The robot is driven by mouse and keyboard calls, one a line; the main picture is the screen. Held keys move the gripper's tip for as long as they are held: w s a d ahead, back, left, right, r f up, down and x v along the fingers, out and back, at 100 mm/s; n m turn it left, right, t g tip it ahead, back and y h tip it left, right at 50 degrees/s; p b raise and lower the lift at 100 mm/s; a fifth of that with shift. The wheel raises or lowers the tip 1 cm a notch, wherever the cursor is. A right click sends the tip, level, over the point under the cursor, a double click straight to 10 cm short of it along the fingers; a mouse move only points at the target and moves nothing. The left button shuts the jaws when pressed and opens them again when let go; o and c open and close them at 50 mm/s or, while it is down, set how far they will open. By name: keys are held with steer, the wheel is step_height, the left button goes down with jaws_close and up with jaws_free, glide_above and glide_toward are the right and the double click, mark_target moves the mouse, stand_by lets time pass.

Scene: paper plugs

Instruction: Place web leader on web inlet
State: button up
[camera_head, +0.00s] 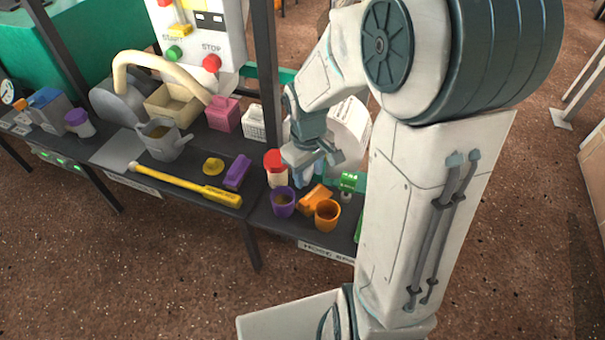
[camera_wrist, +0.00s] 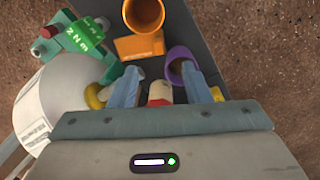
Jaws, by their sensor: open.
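My gripper (camera_head: 308,172) is open over the dark bench's right section, beside the white roll. In the wrist view, the two pale blue fingers (camera_wrist: 160,75) stand apart, with a red-and-white jar (camera_wrist: 160,93) showing between them; I see nothing gripped. The white roll (camera_head: 351,128), which may carry the web leader, stands behind my gripper and is partly hidden by my arm. It also shows at the left of the wrist view (camera_wrist: 52,98). I cannot make out a separate leader. I cannot tell which part is the web inlet; a machine with a cream tube (camera_head: 152,60) stands at the left.
Near my gripper are the red-lidded jar (camera_head: 276,168), a purple cup (camera_head: 283,201), an orange block (camera_head: 313,198), an orange cup (camera_head: 327,214) and a green tool (camera_head: 350,181). A dark post (camera_head: 268,75) rises behind.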

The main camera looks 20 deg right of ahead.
mark_target(304, 202)
steer(key=shift+n, duration=0.7)
steer(key=f+b, duration=0.1)
steer(key=f, duration=0.2)
steer(key=w+f+b, duration=0.1)
steer(key=f, duration=0.3)
steer(key=w+f+b, duration=0.1)
steer(key=f+b, duration=0.1)
steer(key=f, duration=0.2)
steer(key=shift+w+a+f, duration=0.15)
steer(key=shift+w+f, duration=0.05)
step_height(304, 202, down, 5)
steer(key=b, duration=0.3)
steer(key=shift+w+f, duration=0.15)
jaws_close()
